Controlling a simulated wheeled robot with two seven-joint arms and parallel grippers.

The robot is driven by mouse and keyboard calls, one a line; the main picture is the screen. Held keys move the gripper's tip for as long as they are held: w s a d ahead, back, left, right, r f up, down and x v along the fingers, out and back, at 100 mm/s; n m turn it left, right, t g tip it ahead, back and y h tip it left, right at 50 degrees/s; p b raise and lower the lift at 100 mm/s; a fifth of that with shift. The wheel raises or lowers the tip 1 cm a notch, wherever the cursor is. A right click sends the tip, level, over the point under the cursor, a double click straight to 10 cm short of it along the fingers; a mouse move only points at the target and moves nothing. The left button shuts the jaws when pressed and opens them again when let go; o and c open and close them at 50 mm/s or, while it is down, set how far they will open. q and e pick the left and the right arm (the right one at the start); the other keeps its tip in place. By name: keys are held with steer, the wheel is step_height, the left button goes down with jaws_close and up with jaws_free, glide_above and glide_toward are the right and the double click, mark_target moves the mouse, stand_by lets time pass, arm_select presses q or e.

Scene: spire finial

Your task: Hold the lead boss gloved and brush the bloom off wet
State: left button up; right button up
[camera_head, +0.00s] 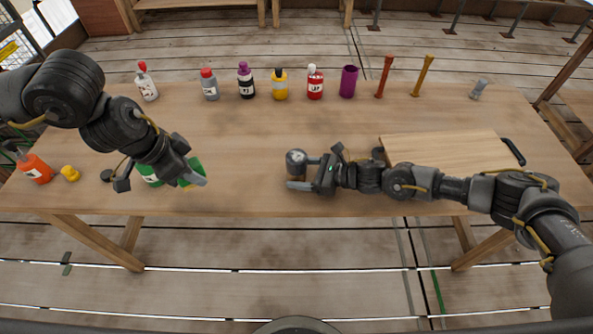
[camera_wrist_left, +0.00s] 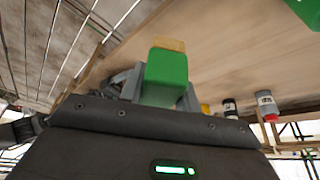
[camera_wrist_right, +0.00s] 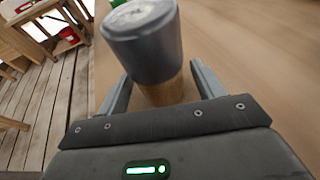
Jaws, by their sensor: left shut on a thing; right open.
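My left gripper (camera_head: 186,178) is shut on a green block-shaped brush (camera_head: 197,165). In the left wrist view the brush (camera_wrist_left: 166,76) shows a tan end that looks like bristles. The lead boss (camera_head: 296,157) is a dull grey rounded piece near the table's middle. In the right wrist view the boss (camera_wrist_right: 143,38) is a grey cylinder with a paler top above a tan lower part. My right gripper (camera_head: 300,172) is open, its fingers on either side of that tan part. I cannot tell whether they touch it. The brush and boss are well apart.
A green labelled container (camera_head: 151,175) stands beside my left gripper. An orange bottle (camera_head: 36,168) and yellow piece (camera_head: 70,173) are at the left. Several bottles, a purple cup (camera_head: 348,82) and two upright sticks line the back. A wooden board (camera_head: 450,148) lies right.

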steer(key=shift+a, duration=0.1)
steer(key=c, duration=0.6)
steer(key=shift+c, duration=0.2)
stand_by(1.1)
arm_select(q)
steer(key=w+d+m+g, duration=0.1)
steer(key=w+d+m, duration=0.2)
steer(key=d, duration=0.4)
steer(key=w+d+m+g, duration=0.2)
steer(key=w+d+m, duration=0.2)
steer(key=d, duration=0.4)
steer(key=w+d+m+g, duration=0.1)
steer(key=w+d+m, duration=0.2)
steer(key=d+m, duration=0.2)
steer(key=shift+w+d+r, duration=0.1)
steer(key=shift+w+d, duration=0.05)
steer(key=shift+d, duration=0.6)
steer(key=shift+w+d+r, duration=0.1)
steer(key=shift+w+d, duration=0.05)
steer(key=shift+d, duration=0.55)
